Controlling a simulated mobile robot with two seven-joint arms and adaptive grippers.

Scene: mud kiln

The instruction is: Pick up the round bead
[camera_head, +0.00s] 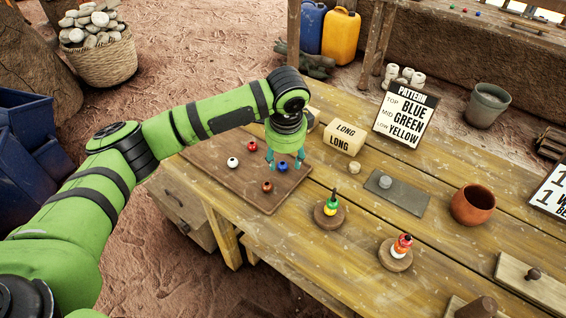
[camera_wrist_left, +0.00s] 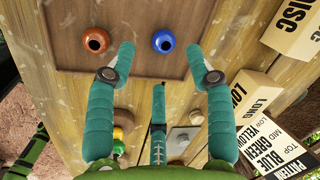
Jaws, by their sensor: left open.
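Several beads lie on a brown wooden board (camera_head: 228,181): a white bead (camera_head: 232,161), a red bead (camera_head: 252,146), a blue bead (camera_head: 283,167) and an orange-brown bead (camera_head: 266,186). All look roundish in the head view; I cannot tell which is the round one. My left gripper (camera_head: 284,158) points down over the board's right part, its teal fingers around the blue bead's place in the picture. In the wrist view the open left gripper (camera_wrist_left: 160,75) is empty; the blue bead (camera_wrist_left: 163,41) and orange-brown bead (camera_wrist_left: 95,39) show beyond its fingertips. My right gripper is out of view.
A LONG block (camera_head: 343,138) and a PATTERN sign (camera_head: 405,114) reading blue, green, yellow stand behind. Beads sit on pegs on two round stands (camera_head: 330,214) (camera_head: 396,256). A grey slab (camera_head: 405,197) and a clay bowl (camera_head: 473,205) lie to the right.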

